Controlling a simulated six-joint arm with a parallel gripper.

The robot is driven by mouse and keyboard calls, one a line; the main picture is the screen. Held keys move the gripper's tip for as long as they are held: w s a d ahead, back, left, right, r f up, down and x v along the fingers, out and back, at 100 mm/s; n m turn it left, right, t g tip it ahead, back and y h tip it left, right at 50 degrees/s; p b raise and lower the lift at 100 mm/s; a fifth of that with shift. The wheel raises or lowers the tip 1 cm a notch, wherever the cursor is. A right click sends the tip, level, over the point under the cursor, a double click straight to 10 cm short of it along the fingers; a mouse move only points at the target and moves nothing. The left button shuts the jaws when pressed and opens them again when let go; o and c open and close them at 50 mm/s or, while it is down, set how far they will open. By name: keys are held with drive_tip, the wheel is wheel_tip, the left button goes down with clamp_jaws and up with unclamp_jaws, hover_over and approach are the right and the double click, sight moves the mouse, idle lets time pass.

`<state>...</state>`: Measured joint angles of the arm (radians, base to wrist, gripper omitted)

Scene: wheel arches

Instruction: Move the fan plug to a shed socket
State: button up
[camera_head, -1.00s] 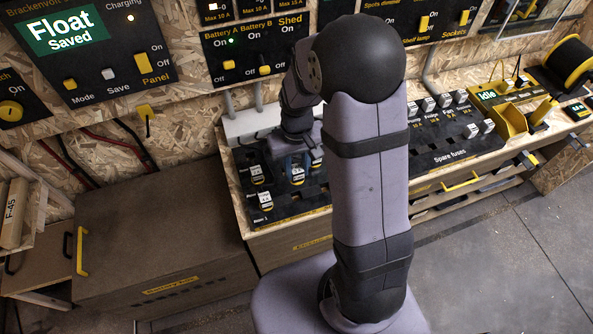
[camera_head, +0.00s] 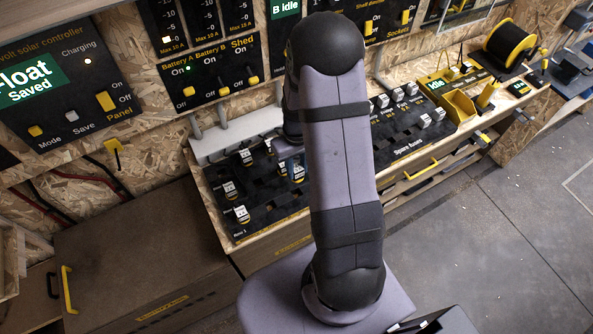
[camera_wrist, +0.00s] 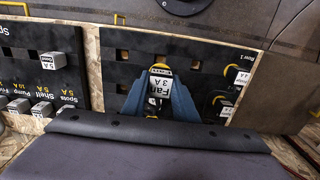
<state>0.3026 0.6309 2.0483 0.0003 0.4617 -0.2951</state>
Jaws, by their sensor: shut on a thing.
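The fan plug (camera_wrist: 161,82), white and grey with a "Fan 3 A" label and some yellow, is between the two blue fingers of my gripper (camera_wrist: 159,104) in the wrist view. My gripper is shut on it, over the black socket board (camera_wrist: 145,42). Pale square openings show in the board on both sides of the plug. Whether the plug is clear of the board cannot be told. In the head view my arm hides most of my gripper and part of the socket board (camera_head: 257,197). The shed switch (camera_head: 253,81) is on the wall panel above.
Other plugs (camera_head: 230,189) stand at the board's left; two also show at right in the wrist view (camera_wrist: 236,75). The spare-fuse board (camera_head: 405,135) holds several labelled grey blocks, right of my arm. A yellow bin (camera_head: 459,106) and a cable reel (camera_head: 510,43) are farther right.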

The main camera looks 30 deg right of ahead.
sight(297, 181)
drive_tip(key=shift+f, duration=0.15)
wheel_tip(297, 181, down, 5)
drive_tip(key=b, duration=0.4)
drive_tip(key=shift+b, duration=0.35)
drive_tip(key=shift+f+b, duration=0.35)
drive_tip(key=shift+f, duration=0.3)
drive_tip(key=shift+f, duration=0.45)
drive_tip(key=shift+f+b, duration=0.3)
drive_tip(key=shift+b, duration=0.05)
drive_tip(key=shift+f+b, duration=0.45)
drive_tip(key=shift+f, duration=0.4)
idle(1.1)
drive_tip(key=o, duration=1.6)
drive_tip(key=shift+o, duration=0.2)
